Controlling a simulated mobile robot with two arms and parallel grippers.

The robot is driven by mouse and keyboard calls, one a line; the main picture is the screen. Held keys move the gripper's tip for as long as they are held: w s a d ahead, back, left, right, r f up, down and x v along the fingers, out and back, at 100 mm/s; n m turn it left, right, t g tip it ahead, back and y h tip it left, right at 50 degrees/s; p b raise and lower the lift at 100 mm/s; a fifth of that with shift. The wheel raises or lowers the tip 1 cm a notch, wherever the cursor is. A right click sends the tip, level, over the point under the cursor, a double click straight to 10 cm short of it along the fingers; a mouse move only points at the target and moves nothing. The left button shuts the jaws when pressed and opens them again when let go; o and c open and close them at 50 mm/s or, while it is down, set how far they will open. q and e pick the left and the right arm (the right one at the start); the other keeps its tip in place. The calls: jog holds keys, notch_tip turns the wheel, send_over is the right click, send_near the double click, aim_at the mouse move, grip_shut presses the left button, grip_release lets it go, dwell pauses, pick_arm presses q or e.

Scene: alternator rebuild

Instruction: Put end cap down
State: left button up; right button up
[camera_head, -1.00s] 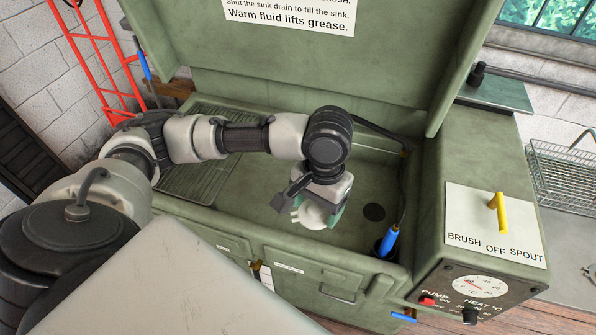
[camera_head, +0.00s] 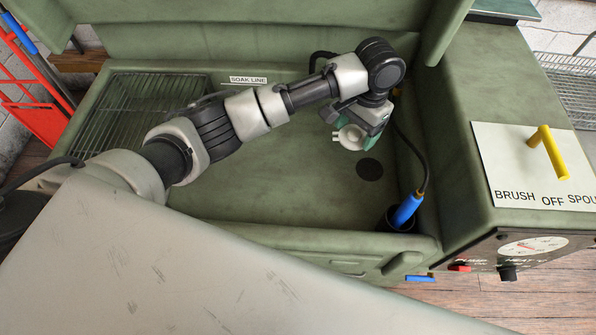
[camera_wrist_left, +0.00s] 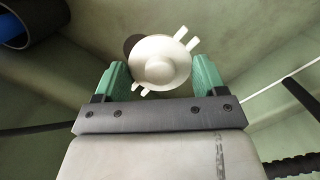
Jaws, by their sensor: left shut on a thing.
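The end cap (camera_head: 351,137) is a pale, round, domed part with small lugs on its rim. My left gripper (camera_head: 352,128) is shut on it, inside the green sink basin (camera_head: 270,190). In the left wrist view the end cap (camera_wrist_left: 160,65) sits between the two green fingertips of the gripper (camera_wrist_left: 160,80). I cannot tell whether the cap touches the basin floor. The dark round drain (camera_head: 369,169) is just below and right of the cap in the head view. My right gripper is not in view.
A blue-handled brush (camera_head: 406,212) stands in a dark holder at the basin's front right corner. A slatted rack (camera_head: 145,100) lies at the left. A control panel with a yellow lever (camera_head: 548,150) is at the right. The middle basin floor is clear.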

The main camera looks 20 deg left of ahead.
pick_arm(q)
jog(key=shift+d+f, duration=0.5)
jog(key=shift+d, duration=0.05)
jog(key=shift+s+a+f+m, duration=0.2)
jog(key=shift+m, duration=0.1)
jog(key=p, duration=0.1)
send_over(305, 175)
notch_tip(305, 175, down, 6)
jog(key=shift+w+d+f, duration=0.15)
jog(key=shift+f, duration=2.15)
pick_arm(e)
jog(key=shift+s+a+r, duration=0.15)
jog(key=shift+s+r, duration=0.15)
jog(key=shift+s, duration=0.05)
pick_arm(q)
jog(key=shift+f, duration=0.1)
jog(key=o, duration=1)
jog(key=shift+c, duration=0.2)
